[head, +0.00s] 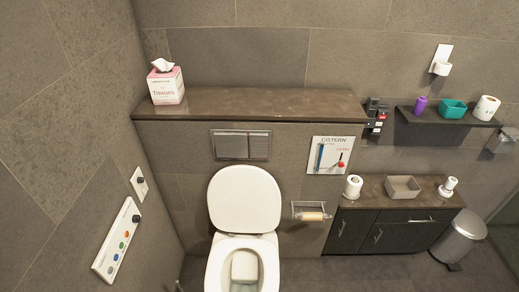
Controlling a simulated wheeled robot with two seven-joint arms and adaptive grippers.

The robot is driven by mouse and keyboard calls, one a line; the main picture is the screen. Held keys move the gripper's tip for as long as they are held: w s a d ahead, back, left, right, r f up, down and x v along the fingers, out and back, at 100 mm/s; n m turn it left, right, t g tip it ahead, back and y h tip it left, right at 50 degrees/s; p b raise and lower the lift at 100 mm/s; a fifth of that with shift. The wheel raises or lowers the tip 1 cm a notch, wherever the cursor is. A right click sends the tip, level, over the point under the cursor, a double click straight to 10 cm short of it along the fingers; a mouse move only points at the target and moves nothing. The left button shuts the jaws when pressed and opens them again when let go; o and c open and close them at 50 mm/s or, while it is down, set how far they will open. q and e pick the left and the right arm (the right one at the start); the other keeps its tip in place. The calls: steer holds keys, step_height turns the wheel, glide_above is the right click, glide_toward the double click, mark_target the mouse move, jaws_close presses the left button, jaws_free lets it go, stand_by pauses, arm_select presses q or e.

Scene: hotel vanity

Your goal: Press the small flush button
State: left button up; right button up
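The metal flush plate (241,158) is set in the tiled wall below the brown ledge and above the toilet. It has two buttons side by side. The right one, the small flush button (259,144), looks narrower than the left one (230,145). Whether either is pressed in cannot be told at this size. Nothing covers the plate. Neither of my grippers is in view.
The toilet (244,200) stands below the plate with its lid raised. A tissue box (166,85) sits on the ledge (250,103). A cistern sign (330,156) and a paper holder (310,213) are to the right. A control panel (116,241) is on the left wall.

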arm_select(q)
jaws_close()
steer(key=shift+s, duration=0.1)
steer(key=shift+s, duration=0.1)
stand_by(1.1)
